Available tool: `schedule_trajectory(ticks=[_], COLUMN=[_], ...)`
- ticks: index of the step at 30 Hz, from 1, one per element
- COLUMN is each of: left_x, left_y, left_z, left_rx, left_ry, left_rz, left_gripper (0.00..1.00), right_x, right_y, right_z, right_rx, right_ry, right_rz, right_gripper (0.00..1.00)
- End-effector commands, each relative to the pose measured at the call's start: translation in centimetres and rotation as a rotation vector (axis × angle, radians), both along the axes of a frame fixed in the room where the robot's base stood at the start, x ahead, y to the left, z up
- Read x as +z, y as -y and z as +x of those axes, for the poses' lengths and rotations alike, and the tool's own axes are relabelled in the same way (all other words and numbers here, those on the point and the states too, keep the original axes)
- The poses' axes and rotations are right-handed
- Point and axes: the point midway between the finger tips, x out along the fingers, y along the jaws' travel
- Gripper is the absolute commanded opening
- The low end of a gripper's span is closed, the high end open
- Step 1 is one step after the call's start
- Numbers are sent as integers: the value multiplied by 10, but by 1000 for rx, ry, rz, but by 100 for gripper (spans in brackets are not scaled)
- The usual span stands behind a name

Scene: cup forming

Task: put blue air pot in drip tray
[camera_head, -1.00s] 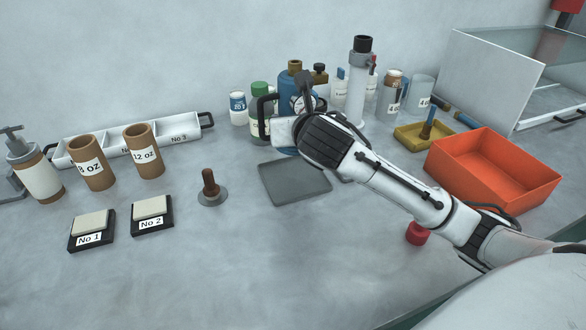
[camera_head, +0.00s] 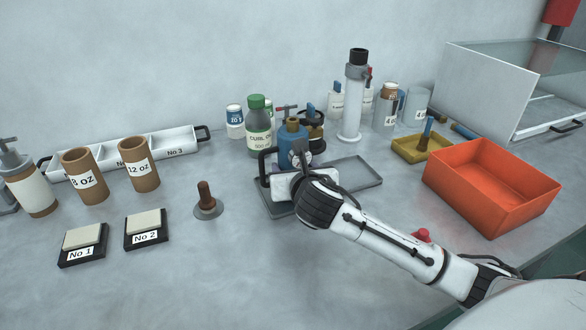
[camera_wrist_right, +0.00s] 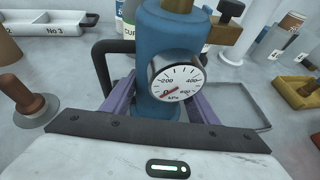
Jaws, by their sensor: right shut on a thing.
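The blue air pot (camera_head: 291,146) has a brass top, a dark handle and a round gauge. My right gripper (camera_head: 290,172) is shut on it. In the right wrist view, the purple fingers of my right gripper (camera_wrist_right: 160,106) flank the upright blue air pot (camera_wrist_right: 160,60), its gauge facing the camera. The grey drip tray (camera_head: 352,172) lies flat on the bench, and its rim shows in the right wrist view (camera_wrist_right: 268,112). The pot is over the tray's left part in the head view. Its base is hidden, so I cannot tell whether it touches the tray. My left gripper is not in view.
A green-capped bottle (camera_head: 258,125) and other containers stand behind the pot. A plunger-like stand (camera_head: 206,202) is to the left. An orange bin (camera_head: 490,185) and a yellow tray (camera_head: 420,148) are at right. The front middle of the bench is clear.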

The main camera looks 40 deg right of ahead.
Motion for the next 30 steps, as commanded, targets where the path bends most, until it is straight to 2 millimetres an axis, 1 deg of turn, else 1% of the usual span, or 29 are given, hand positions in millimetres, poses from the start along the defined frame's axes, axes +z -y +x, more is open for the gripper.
schedule_trajectory(ticks=[1, 5, 6, 9, 17, 20, 23, 26, 30], left_x=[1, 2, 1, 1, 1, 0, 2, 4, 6], left_y=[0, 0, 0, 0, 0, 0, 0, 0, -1], left_z=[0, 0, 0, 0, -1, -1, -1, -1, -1], left_rx=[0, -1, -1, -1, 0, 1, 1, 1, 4], left_ry=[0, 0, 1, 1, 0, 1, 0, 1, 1], left_rz=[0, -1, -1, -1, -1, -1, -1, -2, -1], left_gripper=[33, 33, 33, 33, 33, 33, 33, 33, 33], right_x=[4, 2, -3, -2, -2, 1, 6, 14, 26], right_y=[0, 0, 0, 0, 0, -1, -6, -13, -26], right_z=[1, 1, 0, 0, 0, -1, -11, -27, -54], right_rx=[1, 1, 0, 1, 0, 1, 3, 4, 4], right_ry=[9, 7, -1, -1, 0, 0, 0, 0, 0], right_rz=[-3, -3, 0, 0, 0, 0, -1, 0, 0], right_gripper=[5, 5, 57, 72, 72, 72, 72, 72, 72])
